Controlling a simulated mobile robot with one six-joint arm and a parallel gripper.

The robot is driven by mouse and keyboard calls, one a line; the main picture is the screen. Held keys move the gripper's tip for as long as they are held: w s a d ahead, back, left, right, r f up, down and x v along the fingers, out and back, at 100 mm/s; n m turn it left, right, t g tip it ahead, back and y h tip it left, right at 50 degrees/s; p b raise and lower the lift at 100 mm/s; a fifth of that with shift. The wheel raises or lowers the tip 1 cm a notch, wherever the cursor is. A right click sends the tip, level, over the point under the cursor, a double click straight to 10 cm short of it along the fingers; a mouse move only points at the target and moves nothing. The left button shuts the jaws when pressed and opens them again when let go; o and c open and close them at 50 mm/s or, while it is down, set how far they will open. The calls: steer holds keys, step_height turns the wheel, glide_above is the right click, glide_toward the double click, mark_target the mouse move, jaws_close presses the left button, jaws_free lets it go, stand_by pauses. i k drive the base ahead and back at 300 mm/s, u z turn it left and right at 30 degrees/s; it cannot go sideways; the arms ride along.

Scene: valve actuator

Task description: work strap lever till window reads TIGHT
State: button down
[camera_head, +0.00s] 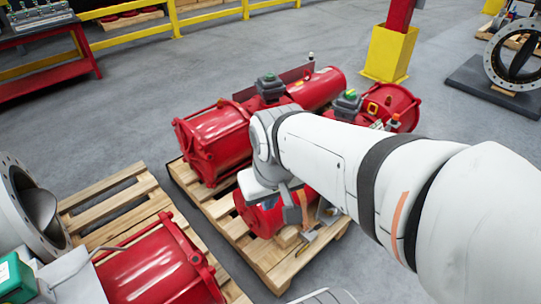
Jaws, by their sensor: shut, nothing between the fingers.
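My gripper (292,212) reaches down over the near edge of the middle pallet, in front of a red actuator cylinder (258,217). Its fingers are shut with nothing between them. Small grey metal parts (308,236) sit at the pallet edge just below and right of the fingers. They may belong to the strap lever, but I cannot tell which part is the lever or whether the fingers touch it. No window or TIGHT reading can be made out. My white arm hides much of the right side of the load.
Red actuators (212,142) with grey-green tops fill the middle wooden pallet (225,222). Another pallet (110,205) at the left holds a red actuator (160,268) and a grey valve body (30,215). A yellow post base (390,52) stands behind. Grey floor is open beyond.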

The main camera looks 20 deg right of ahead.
mark_target(322, 224)
steer(key=u, duration=1.1)
steer(key=k, duration=1)
steer(key=z, duration=1.6)
steer(key=i, duration=1)
